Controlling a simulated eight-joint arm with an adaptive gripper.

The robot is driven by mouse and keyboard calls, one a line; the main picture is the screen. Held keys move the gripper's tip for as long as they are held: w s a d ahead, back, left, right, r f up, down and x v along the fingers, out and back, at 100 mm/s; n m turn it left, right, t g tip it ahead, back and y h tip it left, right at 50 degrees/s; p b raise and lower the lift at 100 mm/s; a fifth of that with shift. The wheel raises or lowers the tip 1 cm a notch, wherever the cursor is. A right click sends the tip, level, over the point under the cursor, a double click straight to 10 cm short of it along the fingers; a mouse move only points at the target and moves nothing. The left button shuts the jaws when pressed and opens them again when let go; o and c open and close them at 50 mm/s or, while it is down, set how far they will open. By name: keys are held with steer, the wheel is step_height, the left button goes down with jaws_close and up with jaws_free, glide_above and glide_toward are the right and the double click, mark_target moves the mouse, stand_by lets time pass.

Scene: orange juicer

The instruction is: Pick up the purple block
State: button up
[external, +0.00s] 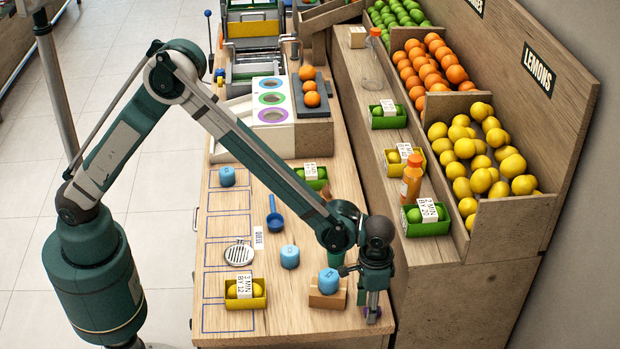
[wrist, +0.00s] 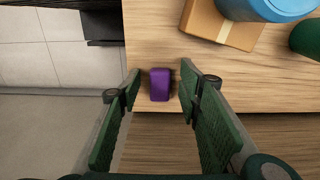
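The purple block (wrist: 160,85) lies on the wooden counter close to its edge. In the wrist view it sits between the tips of my gripper's fingers (wrist: 160,80), with a gap visible on each side. My gripper is open and points down at the block. In the external view my gripper (external: 372,312) is low at the counter's near right corner, and only a bit of the purple block (external: 372,313) shows, mostly hidden behind the fingers.
A cardboard box (external: 327,295) with a blue cup (external: 329,280) on it stands just left of my gripper. A yellow crate of lemons (external: 245,293) and another blue cup (external: 290,257) are farther left. The fruit shelf (external: 440,255) rises to the right.

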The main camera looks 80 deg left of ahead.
steer(key=shift+f, duration=0.15)
stand_by(0.4)
steer(key=c, duration=0.8)
steer(key=shift+r, duration=5)
